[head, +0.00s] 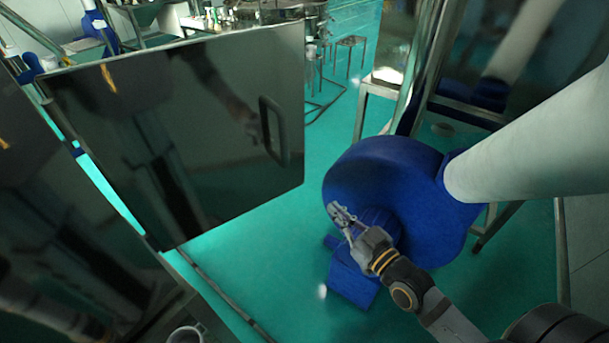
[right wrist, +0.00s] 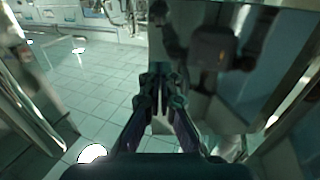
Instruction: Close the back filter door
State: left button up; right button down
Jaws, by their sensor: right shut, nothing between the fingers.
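The filter door (head: 190,140) is a large, dark, shiny panel at the left and centre of the head view. It stands open, out over the green floor. Its dark vertical handle (head: 266,130) is near its right edge. My right gripper (head: 337,210) is right of the door and below the handle, in front of the blue motor housing in the picture. It is shut and empty, apart from the handle. Its fingers show together in the right wrist view (right wrist: 160,92), beside a shiny reflecting panel (right wrist: 225,60); I cannot tell whether that is the door. My left gripper is not in view.
A big blue blower-like housing (head: 385,175) with a thick white pipe (head: 535,145) stands at the right. A dark, shiny cabinet surface (head: 60,220) fills the lower left. Stools (head: 350,45) and a workbench are at the back. Green floor (head: 265,255) is clear below the door.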

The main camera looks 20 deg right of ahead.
jog(key=b, duration=0.4)
send_near(297, 171)
jog(key=p+x, duration=0.1)
jog(key=x, duration=0.5)
jog(key=shift+d+r+p, duration=0.1)
jog(key=shift+p, duration=0.25)
jog(key=shift+w, duration=0.4)
